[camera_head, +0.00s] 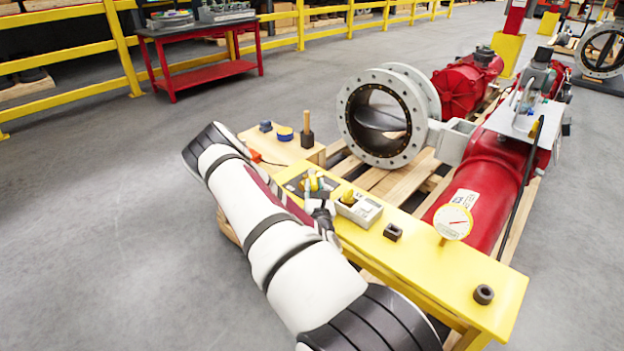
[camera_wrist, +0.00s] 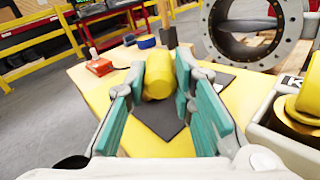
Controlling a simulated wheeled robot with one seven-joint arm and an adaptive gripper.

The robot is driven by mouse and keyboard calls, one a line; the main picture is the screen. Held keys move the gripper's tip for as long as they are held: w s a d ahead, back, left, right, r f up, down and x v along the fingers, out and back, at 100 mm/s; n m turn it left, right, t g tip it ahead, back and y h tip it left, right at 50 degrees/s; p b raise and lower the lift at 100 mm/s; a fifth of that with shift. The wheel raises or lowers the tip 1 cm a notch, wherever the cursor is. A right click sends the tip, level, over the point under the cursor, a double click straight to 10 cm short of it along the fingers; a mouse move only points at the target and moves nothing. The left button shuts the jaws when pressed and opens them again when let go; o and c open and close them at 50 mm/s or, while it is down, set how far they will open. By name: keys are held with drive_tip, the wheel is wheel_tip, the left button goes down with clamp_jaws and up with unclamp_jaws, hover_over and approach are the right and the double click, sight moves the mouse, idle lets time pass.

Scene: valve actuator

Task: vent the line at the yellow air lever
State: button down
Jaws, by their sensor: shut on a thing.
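The yellow air lever (camera_wrist: 158,76) shows in the wrist view as a stubby yellow piece above a dark square plate (camera_wrist: 160,118). My gripper (camera_wrist: 159,88) has its teal-padded fingers on either side of the lever and is shut on it. In the head view my gripper (camera_head: 316,184) is small over the dark plate on the yellow bench, and my arm hides part of that area. The lever's base and pivot are hidden by the fingers.
A grey box with a yellow knob (camera_head: 347,196) stands close to the right of my gripper. A dial gauge (camera_head: 453,221) and dark blocks are farther along the yellow bench (camera_head: 420,258). A large flanged valve (camera_head: 384,150) and red cylinder (camera_head: 488,185) stand behind.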

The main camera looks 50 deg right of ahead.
drive_tip(key=shift+s+d+n+t+y+p, duration=0.2)
drive_tip(key=shift+n+t+y+p, duration=0.1)
drive_tip(key=shift+t+p, duration=0.15)
drive_tip(key=c, duration=1.4)
unclamp_jaws()
drive_tip(key=shift+o, duration=0.2)
drive_tip(key=v, duration=1.2)
